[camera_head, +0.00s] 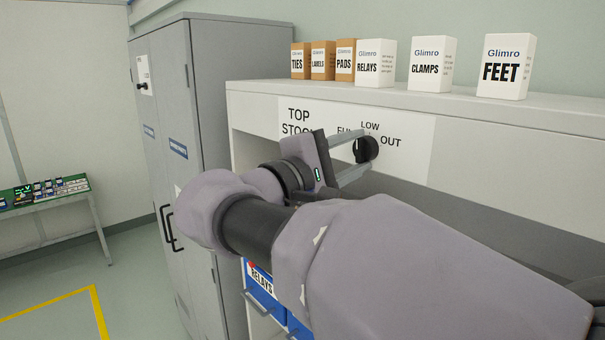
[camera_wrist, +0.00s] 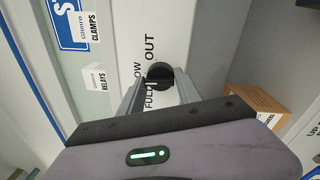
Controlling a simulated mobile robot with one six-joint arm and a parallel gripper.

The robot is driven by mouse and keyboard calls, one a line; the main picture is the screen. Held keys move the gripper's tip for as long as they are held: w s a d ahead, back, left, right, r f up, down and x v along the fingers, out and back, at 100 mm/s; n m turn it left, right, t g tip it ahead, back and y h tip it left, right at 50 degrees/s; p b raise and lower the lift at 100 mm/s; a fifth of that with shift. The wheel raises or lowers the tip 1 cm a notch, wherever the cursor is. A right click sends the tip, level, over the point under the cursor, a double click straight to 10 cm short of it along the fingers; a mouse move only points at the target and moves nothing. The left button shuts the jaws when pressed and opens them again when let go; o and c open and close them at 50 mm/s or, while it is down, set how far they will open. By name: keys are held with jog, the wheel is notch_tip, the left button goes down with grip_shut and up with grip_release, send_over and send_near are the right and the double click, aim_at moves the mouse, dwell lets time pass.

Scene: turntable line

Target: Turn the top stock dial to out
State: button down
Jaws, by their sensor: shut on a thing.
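The black round top stock dial (camera_head: 368,149) sits on a white label plate (camera_head: 410,160) on the shelf unit's front. The label reads TOP STOCK, with FULL at the left, LOW above and OUT at the right of the dial. My gripper (camera_head: 360,154) reaches it from the left, its two pale fingers on either side of the dial and closed on it. The wrist view also shows the dial (camera_wrist: 160,73) between the fingertips. A small light mark shows by the dial, but I cannot tell clearly which word it points at. FULL is partly covered in the head view.
Several boxes, including FEET (camera_head: 506,68) and CLAMPS (camera_head: 432,64), stand on the shelf top (camera_head: 460,97) above the dial. A grey cabinet (camera_head: 240,90) stands at the left. Blue bins (camera_head: 262,285) sit below my arm.

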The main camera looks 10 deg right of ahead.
jog(key=m+b, duration=0.2)
jog(key=f+m+b, duration=0.1)
jog(key=m+b, duration=0.1)
jog(key=m, duration=0.1)
jog(key=shift+g, duration=0.3)
jog(key=m+b, duration=0.3)
jog(key=m, duration=0.1)
jog(key=shift+r+h+b, duration=0.1)
jog(key=shift+h+b, duration=0.2)
jog(key=m+b, duration=0.2)
jog(key=m, duration=0.2)
jog(key=shift+r+g, duration=0.1)
jog(key=shift+g, duration=0.3)
jog(key=shift+r+m+b, duration=0.2)
jog(key=shift+m+b, duration=0.6)
jog(key=shift+m, duration=0.7)
jog(key=shift+r, duration=0.15)
jog(key=c, duration=0.9)
grip_release()
jog(key=shift+w+a, duration=0.1)
jog(key=shift+w, duration=0.05)
